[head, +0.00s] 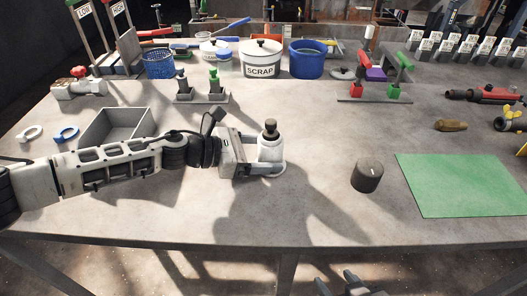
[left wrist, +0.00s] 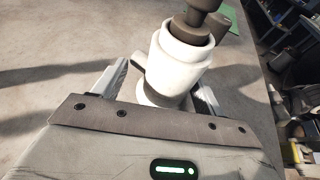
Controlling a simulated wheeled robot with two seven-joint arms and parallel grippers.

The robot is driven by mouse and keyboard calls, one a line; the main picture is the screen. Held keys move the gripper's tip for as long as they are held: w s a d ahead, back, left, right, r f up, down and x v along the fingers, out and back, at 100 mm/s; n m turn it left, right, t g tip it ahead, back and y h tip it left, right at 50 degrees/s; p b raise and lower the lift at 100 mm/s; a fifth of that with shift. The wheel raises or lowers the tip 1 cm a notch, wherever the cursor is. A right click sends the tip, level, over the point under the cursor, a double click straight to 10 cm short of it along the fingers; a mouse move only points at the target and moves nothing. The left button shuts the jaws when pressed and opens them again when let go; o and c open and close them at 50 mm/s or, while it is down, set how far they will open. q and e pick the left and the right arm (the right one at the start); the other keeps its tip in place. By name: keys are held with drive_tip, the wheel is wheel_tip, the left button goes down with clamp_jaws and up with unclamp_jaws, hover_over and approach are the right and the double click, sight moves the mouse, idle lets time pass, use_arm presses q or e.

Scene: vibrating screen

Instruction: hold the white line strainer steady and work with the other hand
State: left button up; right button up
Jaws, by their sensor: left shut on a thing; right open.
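The white line strainer (head: 271,150) stands upright on the grey table, left of the middle in the head view. It has a dark knob-like top. My left gripper (head: 270,172) comes from the left and is shut around the strainer's lower body. In the left wrist view the strainer (left wrist: 180,62) rises between the two fingers (left wrist: 165,95), its dark top cut off by the frame's upper edge. My right gripper (head: 345,284) is open and empty at the bottom edge of the head view, in front of the table and below its front edge.
A dark round cap-like piece (head: 367,176) stands right of the strainer, beside a green mat (head: 464,185). A grey open box (head: 116,127) lies behind my left arm. A SCRAP pot (head: 262,60), a blue pot (head: 307,60) and tool stands line the back. The front middle is clear.

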use_arm(q)
drive_tip(key=shift+c, duration=1.1)
drive_tip(key=shift+f, duration=0.2)
use_arm(e)
drive_tip(key=shift+f, duration=0.1)
